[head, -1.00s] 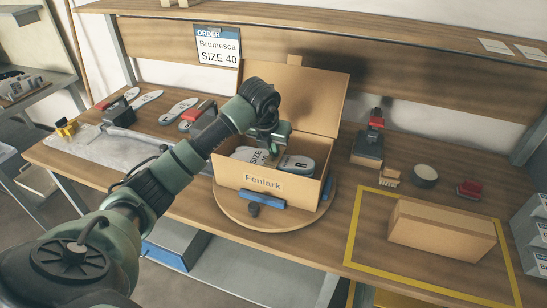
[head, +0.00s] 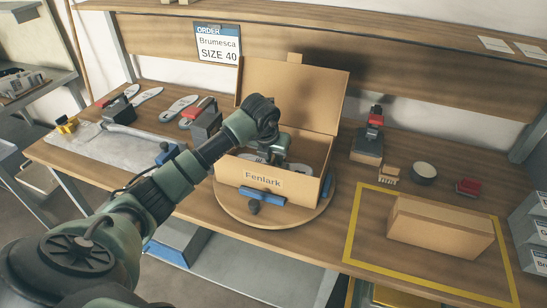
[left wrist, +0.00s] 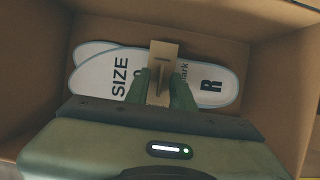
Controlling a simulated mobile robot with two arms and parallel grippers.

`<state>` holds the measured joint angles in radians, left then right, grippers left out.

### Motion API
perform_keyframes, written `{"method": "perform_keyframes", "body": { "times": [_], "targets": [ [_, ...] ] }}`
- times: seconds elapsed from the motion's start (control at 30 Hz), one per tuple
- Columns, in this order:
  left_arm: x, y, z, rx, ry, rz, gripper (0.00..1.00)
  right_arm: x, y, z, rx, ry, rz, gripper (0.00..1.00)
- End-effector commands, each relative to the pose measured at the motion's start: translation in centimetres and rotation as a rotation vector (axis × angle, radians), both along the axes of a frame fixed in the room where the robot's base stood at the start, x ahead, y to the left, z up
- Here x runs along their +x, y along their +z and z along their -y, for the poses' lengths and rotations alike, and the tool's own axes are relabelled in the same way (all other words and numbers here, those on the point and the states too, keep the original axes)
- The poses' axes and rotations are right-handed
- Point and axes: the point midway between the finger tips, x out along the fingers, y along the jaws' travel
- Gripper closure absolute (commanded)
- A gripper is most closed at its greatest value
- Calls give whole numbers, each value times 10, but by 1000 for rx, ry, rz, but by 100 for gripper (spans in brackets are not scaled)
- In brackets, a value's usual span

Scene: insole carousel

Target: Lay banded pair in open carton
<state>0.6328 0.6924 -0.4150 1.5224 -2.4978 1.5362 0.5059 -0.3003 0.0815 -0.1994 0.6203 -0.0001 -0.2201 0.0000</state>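The open carton (head: 232,175), labelled "Fenlark", stands on a round wooden turntable (head: 285,222) with its lid (head: 305,95) raised at the back. The banded pair of white insoles is low inside the carton and shows in the left wrist view (left wrist: 105,80), lettered "SIZE" and "R". A tan band (left wrist: 163,52) with an upright tab crosses its middle. My left gripper (left wrist: 163,90) reaches down into the carton with its fingers closed on the tab. Whether the pair touches the carton floor is hidden. My right gripper is not in view.
Other insoles (head: 148,96) lie at the back left by a grey mat (head: 125,143). A closed carton (head: 440,228) sits inside a yellow outline at right. A stamp (head: 370,145), a round tin (head: 424,172) and a red item (head: 468,187) stand behind it. An order card (head: 217,45) reads "Brumesca SIZE 40".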

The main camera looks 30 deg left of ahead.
Motion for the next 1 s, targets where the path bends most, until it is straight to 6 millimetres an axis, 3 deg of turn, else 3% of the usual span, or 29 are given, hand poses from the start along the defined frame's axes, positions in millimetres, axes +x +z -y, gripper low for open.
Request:
{"method": "perform_keyframes", "body": {
  "times": [0.27, 0.7, 1.0],
  "targets": [
    [-6, 20, 1, 2, -2, 5, 76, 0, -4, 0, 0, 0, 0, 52],
    [-39, 100, 9, 1, -1, 3, 76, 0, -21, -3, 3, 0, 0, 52],
    [-45, 113, 11, 0, 0, 0, 76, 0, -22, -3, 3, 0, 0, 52]
  ]
}}
